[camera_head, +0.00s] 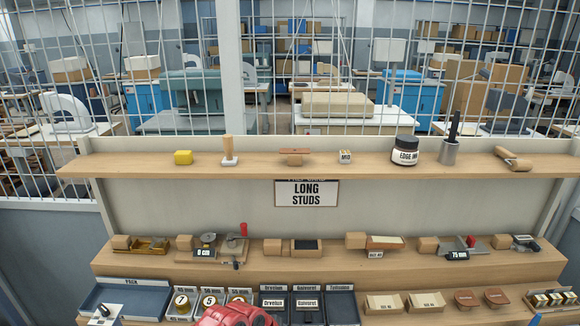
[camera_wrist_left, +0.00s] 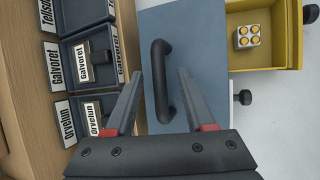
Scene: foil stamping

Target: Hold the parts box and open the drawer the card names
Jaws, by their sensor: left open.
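The card (camera_head: 306,193) reads "LONG STUDS" and stands below the upper shelf in the head view. In the left wrist view, a blue-grey box (camera_wrist_left: 205,40) with a black bar handle (camera_wrist_left: 160,85) lies below my left gripper (camera_wrist_left: 160,73). The gripper is open, with one finger on each side of the handle. A yellow drawer (camera_wrist_left: 290,58) is pulled out of the box's right side and holds a white piece (camera_wrist_left: 247,37) with several yellow dots. A black knob (camera_wrist_left: 244,97) lies close to that side, below the yellow drawer.
Labelled dark trays (camera_head: 308,304) lie along the bench front; some show left of the box in the wrist view (camera_wrist_left: 75,70). Tools and blocks stand on the lower ledge (camera_head: 140,262). The upper shelf (camera_head: 260,163) holds an ink jar (camera_head: 405,152) and stamps.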

